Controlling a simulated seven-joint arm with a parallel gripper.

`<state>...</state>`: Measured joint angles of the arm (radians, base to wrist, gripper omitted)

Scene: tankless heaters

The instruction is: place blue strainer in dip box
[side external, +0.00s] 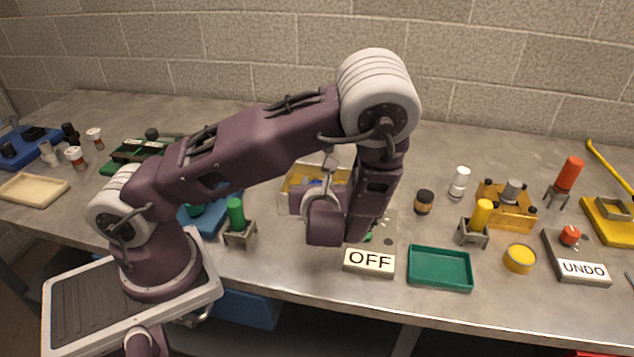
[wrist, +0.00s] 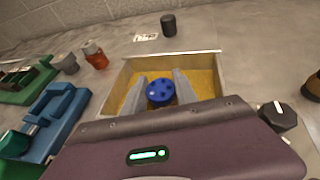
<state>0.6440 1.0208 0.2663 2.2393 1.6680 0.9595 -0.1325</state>
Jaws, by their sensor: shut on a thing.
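The blue strainer (wrist: 161,92) is a round blue piece with small dark holes, seen between my fingers in the wrist view. My gripper (wrist: 160,88) is shut on it, with one grey finger on each side. Behind and around it in that view is the dip box (wrist: 207,62), an open box with pale walls and a yellow inside. I cannot tell how far the strainer is above the box floor. In the side view the dip box (side external: 287,184) is partly hidden behind my arm, and only a bit of blue shows there.
A sign reading OFF (side external: 369,262) and a green tray (side external: 440,268) stand at the front. A dark knob (wrist: 278,115) is right of the box. A blue fixture (wrist: 52,122) is to its left. A black cylinder (wrist: 168,25) stands behind the box.

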